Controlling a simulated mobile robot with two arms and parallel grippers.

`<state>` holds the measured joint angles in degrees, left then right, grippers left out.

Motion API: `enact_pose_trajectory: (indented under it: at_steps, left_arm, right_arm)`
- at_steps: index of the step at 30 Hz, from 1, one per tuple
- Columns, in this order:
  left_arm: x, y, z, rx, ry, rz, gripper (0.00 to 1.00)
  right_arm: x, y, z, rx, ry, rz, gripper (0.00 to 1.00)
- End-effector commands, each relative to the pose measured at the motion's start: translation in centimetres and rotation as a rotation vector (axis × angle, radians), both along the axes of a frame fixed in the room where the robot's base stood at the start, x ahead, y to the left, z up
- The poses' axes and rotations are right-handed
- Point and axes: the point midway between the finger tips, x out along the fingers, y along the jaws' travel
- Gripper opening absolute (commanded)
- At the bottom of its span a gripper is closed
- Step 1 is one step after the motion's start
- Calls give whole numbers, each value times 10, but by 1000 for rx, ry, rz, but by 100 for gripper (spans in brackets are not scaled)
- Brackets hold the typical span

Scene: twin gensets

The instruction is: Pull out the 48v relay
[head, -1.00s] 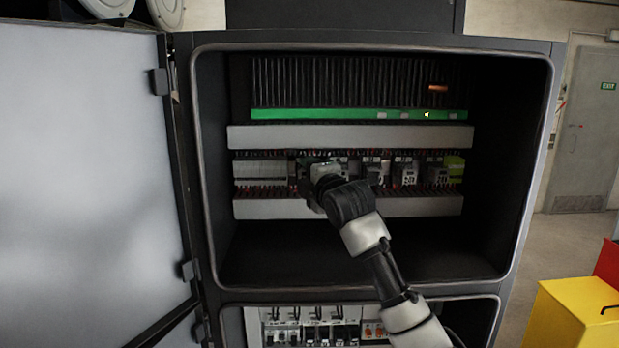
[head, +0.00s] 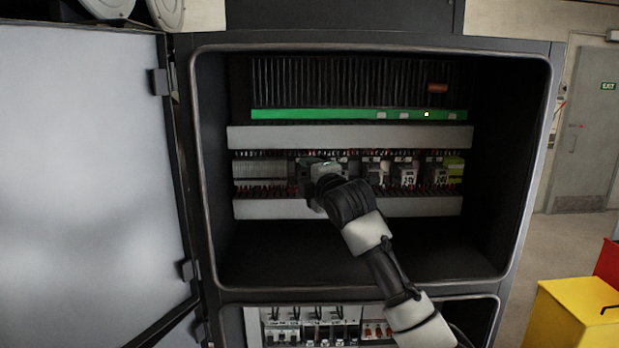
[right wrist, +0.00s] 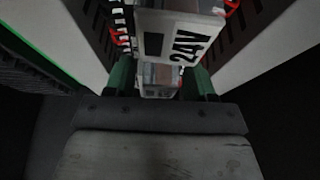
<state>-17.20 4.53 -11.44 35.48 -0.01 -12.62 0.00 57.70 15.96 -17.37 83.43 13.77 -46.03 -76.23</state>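My right gripper (right wrist: 160,76) reaches into the row of relays in the cabinet, left of the middle; it also shows in the head view (head: 316,170). In the right wrist view its green fingers flank a small clear-cased relay (right wrist: 158,77). I cannot tell whether they press on it. I can read no 48V mark in either view. My left gripper is not in view.
The open cabinet (head: 230,268) has a grey duct (head: 350,137) above the relay row and another (head: 420,206) below it. Its door (head: 85,180) stands open at the left. A yellow box (head: 575,315) is at lower right. The cabinet space below the row is free.

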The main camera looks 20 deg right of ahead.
Motion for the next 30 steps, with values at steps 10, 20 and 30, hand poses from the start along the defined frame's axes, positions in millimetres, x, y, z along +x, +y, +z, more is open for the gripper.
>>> enact_pose_trajectory:
  at_steps: [10,20,30]
  left_arm:
    - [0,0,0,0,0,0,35]
    - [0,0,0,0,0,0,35]
    - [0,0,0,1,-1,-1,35]
  right_arm:
    - [0,0,0,1,0,0,9]
    - [-4,1,-1,1,1,1,9]
    - [-8,3,-1,1,2,1,9]
